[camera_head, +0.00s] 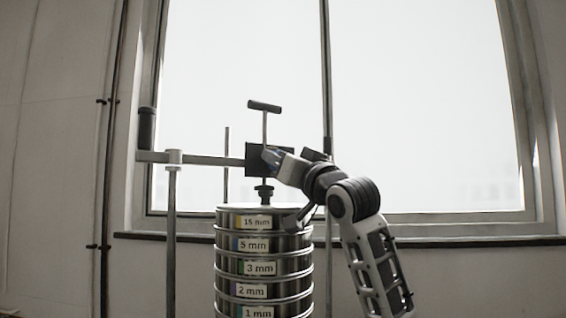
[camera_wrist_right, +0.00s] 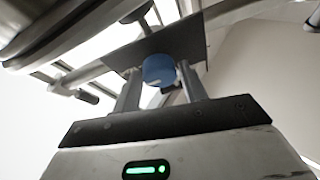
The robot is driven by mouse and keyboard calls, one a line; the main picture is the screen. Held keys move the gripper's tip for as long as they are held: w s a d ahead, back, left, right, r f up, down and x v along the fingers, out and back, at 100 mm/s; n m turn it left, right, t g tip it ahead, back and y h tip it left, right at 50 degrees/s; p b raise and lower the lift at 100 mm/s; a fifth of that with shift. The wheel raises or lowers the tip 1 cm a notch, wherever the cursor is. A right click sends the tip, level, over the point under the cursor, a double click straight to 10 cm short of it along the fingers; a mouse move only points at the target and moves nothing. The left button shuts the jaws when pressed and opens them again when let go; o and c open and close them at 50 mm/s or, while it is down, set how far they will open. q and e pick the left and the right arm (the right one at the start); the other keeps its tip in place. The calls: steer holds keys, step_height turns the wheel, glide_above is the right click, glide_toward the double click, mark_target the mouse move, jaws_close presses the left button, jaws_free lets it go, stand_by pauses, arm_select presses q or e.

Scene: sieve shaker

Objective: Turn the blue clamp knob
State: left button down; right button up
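The blue clamp knob (camera_wrist_right: 158,70) shows in the right wrist view, in front of a dark clamp plate (camera_wrist_right: 165,42). My right gripper (camera_wrist_right: 158,74) has one finger on each side of the knob, with narrow gaps, so it looks open; I cannot tell if a finger touches it. In the head view my right gripper (camera_head: 271,157) comes in from the right and reaches the dark clamp block (camera_head: 252,163) on the horizontal bar. The knob is mostly hidden there by the gripper. My left gripper is not in view.
A stack of labelled sieves (camera_head: 282,243) stands below the clamp. A T-handle screw (camera_head: 264,107) rises above the clamp block, with its foot (camera_head: 264,193) at the stack's lid. A horizontal bar (camera_head: 205,159) runs left to an upright post (camera_head: 171,230). A window is behind.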

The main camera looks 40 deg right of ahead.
steer(key=shift+o, duration=0.8)
steer(key=shift+s+f, duration=0.15)
steer(key=shift+s, duration=0.1)
arm_select(q)
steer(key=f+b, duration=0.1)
steer(key=b, duration=0.2)
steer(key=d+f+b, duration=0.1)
steer(key=b, duration=0.2)
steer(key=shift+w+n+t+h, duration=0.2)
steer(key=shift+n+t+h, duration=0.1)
arm_select(e)
steer(key=v, duration=1.5)
steer(key=shift+s, duration=0.2)
